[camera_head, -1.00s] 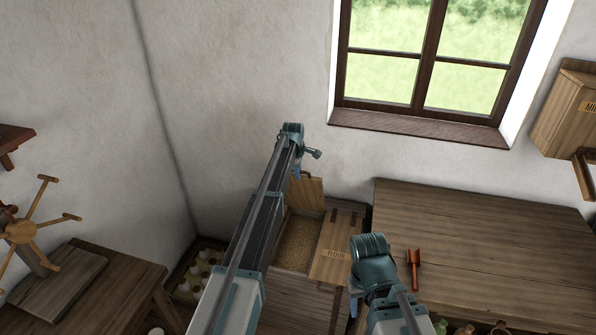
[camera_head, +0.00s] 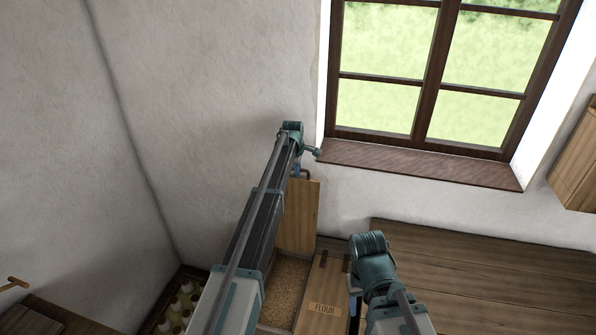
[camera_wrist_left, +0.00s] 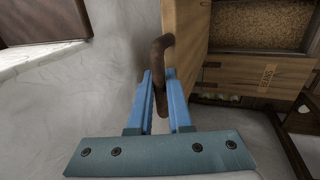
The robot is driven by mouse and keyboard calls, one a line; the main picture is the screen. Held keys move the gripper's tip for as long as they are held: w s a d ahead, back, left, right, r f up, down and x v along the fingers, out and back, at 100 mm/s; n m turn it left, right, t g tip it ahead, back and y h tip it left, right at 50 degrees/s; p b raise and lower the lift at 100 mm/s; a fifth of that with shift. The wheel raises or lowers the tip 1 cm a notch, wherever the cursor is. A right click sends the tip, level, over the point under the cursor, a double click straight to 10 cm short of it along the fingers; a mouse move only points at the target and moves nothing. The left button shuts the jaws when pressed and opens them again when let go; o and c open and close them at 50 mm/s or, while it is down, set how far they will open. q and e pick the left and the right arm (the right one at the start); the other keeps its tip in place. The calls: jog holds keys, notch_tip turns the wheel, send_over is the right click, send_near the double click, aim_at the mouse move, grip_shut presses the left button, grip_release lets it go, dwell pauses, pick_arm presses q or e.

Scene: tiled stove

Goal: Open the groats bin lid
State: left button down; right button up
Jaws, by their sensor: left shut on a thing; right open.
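The groats bin lid (camera_head: 299,215) is a plain wooden board standing about upright at the back of the bin. The open bin below it (camera_head: 262,329) shows a bed of grain (camera_head: 288,277). My left gripper (camera_head: 298,170) is shut on the lid's dark curved handle (camera_head: 308,173) at the lid's top edge. In the left wrist view, the blue fingers (camera_wrist_left: 160,92) close around the brown handle (camera_wrist_left: 162,48), with the lid (camera_wrist_left: 188,28) beside it. My right gripper (camera_head: 354,298) is mostly hidden behind its wrist, beside the flour lid.
The closed flour lid (camera_head: 325,297) adjoins the open bin on the right. A wooden table (camera_head: 480,270) stands further right, under the window (camera_head: 430,75). A crate of pale round things (camera_head: 160,318) is at lower left. The wall is close behind the raised lid.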

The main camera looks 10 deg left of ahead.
pick_arm(q)
jog(key=shift+w+f, duration=0.1)
jog(key=shift+w, duration=0.35)
pick_arm(e)
jog(key=shift+w+f, duration=0.1)
jog(key=shift+w, duration=0.4)
pick_arm(q)
jog(key=c, duration=0.9)
grip_release()
jog(key=shift+s, duration=0.1)
jog(key=shift+o, duration=0.2)
jog(key=shift+s, duration=0.1)
pick_arm(e)
jog(key=shift+s, duration=0.1)
pick_arm(q)
jog(key=shift+r+p, duration=0.65)
jog(key=shift+p, duration=0.1)
jog(key=p+v, duration=1.2)
jog(key=shift+r, duration=0.4)
pick_arm(e)
notch_tip(320, 180, up, 14)
jog(key=shift+f, duration=0.25)
pick_arm(q)
jog(key=shift+s, duration=0.1)
